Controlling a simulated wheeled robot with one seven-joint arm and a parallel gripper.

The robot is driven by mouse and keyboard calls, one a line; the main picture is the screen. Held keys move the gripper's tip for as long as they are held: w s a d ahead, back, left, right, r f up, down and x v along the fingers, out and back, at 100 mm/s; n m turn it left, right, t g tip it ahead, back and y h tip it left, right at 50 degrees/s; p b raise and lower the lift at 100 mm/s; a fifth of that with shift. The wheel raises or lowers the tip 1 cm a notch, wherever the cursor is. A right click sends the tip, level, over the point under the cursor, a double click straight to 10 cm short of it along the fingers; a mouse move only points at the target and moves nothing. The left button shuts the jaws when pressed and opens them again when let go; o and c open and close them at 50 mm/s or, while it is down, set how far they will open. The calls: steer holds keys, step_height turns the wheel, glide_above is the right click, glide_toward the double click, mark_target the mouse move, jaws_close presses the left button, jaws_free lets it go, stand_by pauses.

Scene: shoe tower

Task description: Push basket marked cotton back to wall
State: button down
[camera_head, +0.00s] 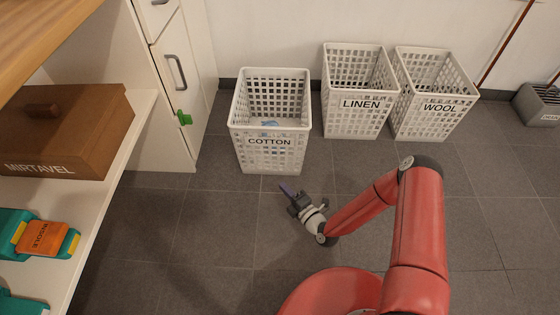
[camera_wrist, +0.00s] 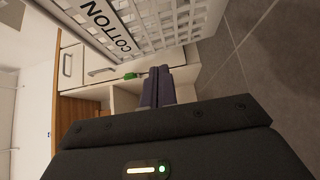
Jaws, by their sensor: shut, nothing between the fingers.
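The white lattice basket marked COTTON (camera_head: 270,157) stands upright on the floor, with something light blue and white inside. Its front stands nearer to me than the fronts of the LINEN and WOOL baskets, and a strip of floor shows between its back and the wall (camera_head: 265,30). My gripper (camera_head: 287,189) is low in front of the basket, its dark purple fingers shut and empty. A small gap seems to lie between fingertips and basket. In the wrist view, the fingers (camera_wrist: 156,87) are together and the basket (camera_wrist: 150,25) fills the top.
The LINEN basket (camera_head: 352,122) and the WOOL basket (camera_head: 428,122) stand to the right. A white cabinet (camera_head: 178,95) with a green clip (camera_head: 184,117) stands left. A shelf with a brown box (camera_head: 70,130) is nearer left. Open tiled floor (camera_head: 220,225) lies around my arm.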

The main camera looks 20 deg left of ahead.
steer(key=b, duration=0.1)
glide_toward(264, 155)
steer(key=s+a, duration=0.1)
steer(key=a, duration=0.3)
steer(key=w, duration=0.2)
steer(key=w+b, duration=0.1)
steer(key=shift+w+a, duration=0.2)
steer(key=shift+a, duration=0.1)
steer(key=shift+w+r, duration=0.1)
steer(key=shift+w, duration=0.45)
steer(key=shift+a, duration=0.1)
